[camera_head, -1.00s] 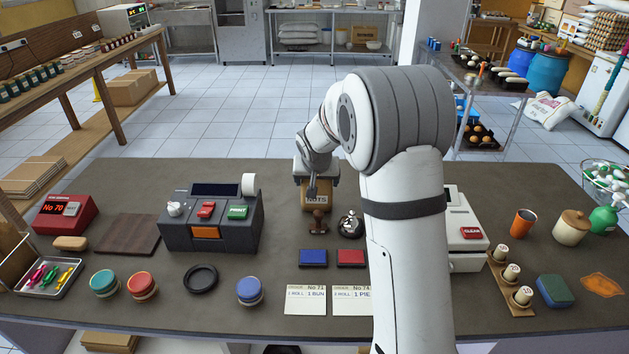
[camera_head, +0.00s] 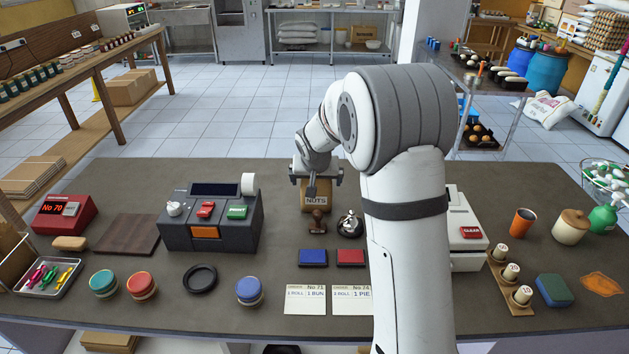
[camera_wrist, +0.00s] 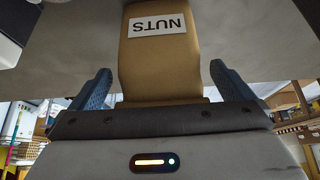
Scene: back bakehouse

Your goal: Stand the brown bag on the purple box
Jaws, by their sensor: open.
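The brown bag (camera_head: 316,201), labelled NUTS, stands upright at the back of the dark counter, behind a stamp; its top is partly hidden by my gripper. My gripper (camera_head: 316,180) is at the bag's upper part. In the wrist view the bag (camera_wrist: 160,65) lies between the two blue finger pads of my gripper (camera_wrist: 161,88), with a gap on either side, so the fingers are open and apart from it. I see no purple box in either view; my arm hides part of the counter.
A stamp (camera_head: 316,222) and a bell (camera_head: 350,224) stand close in front of the bag. A dark printer (camera_head: 180,236) is to the left, a white till (camera_head: 467,262) to the right. Blue (camera_head: 313,257) and red pads lie nearer. Bare counter lies behind the printer.

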